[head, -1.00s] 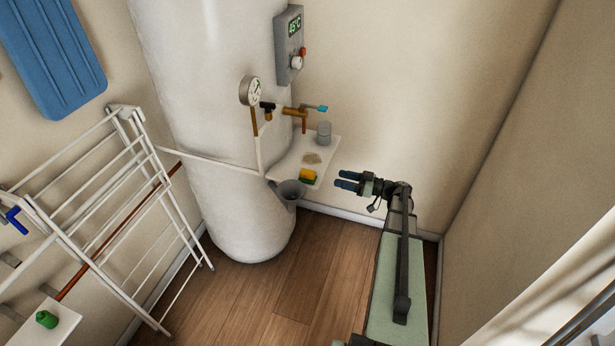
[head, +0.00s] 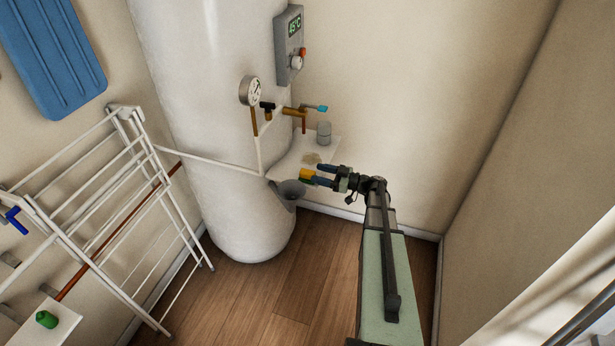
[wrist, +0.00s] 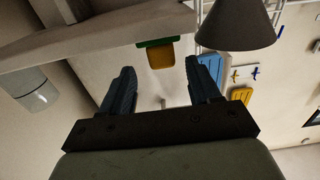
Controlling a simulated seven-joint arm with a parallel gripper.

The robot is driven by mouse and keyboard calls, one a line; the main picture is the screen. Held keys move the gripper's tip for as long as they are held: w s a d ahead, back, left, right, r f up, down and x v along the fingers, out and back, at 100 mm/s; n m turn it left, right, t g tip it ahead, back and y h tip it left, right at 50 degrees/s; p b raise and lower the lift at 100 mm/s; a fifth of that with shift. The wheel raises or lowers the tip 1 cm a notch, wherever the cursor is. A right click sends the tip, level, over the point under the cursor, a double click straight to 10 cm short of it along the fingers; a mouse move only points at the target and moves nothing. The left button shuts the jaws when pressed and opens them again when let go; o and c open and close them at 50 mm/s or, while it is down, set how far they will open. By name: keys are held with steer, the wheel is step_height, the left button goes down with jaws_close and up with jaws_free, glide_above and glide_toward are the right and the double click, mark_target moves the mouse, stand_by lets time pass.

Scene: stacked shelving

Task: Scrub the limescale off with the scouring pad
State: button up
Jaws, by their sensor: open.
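The scouring pad (head: 306,174), yellow with a green layer, lies at the front edge of the small white shelf (head: 290,165). It also shows in the wrist view (wrist: 161,57), between the fingertips in the picture and seemingly just beyond them. A tan limescale patch (head: 311,158) is on the shelf behind the pad. My gripper (head: 317,174) is open and empty, its blue fingers pointing left at the pad and partly covering it. In the wrist view the two fingers (wrist: 160,70) are spread apart. I cannot tell whether either touches the pad.
A grey cup (head: 324,133) stands at the shelf's back right. A grey funnel (head: 291,189) hangs by the front-left edge, close to the pad. Brass pipework with a blue-handled valve (head: 321,108) is above, beside the white tank (head: 235,225). A drying rack (head: 110,200) stands left.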

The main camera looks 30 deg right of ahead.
mark_target(307, 171)
steer(key=shift+x, duration=2.7)
steer(key=shift+s+a, duration=0.15)
steer(key=shift+s, duration=0.05)
steer(key=c, duration=1)
steer(key=shift+c, duration=0.2)
step_height(307, 171, up, 10)
steer(key=shift+f, duration=0.1)
